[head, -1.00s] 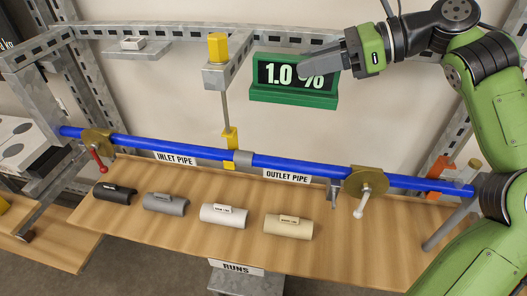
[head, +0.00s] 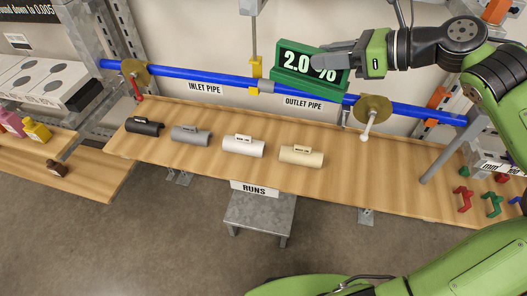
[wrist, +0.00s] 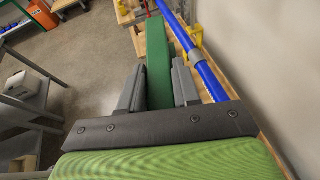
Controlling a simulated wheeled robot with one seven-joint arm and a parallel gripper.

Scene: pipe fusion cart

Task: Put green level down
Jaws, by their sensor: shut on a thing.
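The green level (head: 309,84) has a black display reading "2.0 %" with part of the text hidden by a finger. It is tilted slightly, its right end lower, and appears in front of or at the blue pipe (head: 200,76); I cannot tell whether they touch. My gripper (head: 328,62) is shut on the level at its right part. In the wrist view the level (wrist: 158,62) shows as a green bar between the two grey fingers (wrist: 158,88), with the blue pipe (wrist: 205,75) to its right.
The wooden bench (head: 230,180) carries black, grey, white and beige saddle pieces (head: 243,146) in a row. Red and green parts (head: 464,198) lie at the right. A grey step (head: 262,215) stands below the bench.

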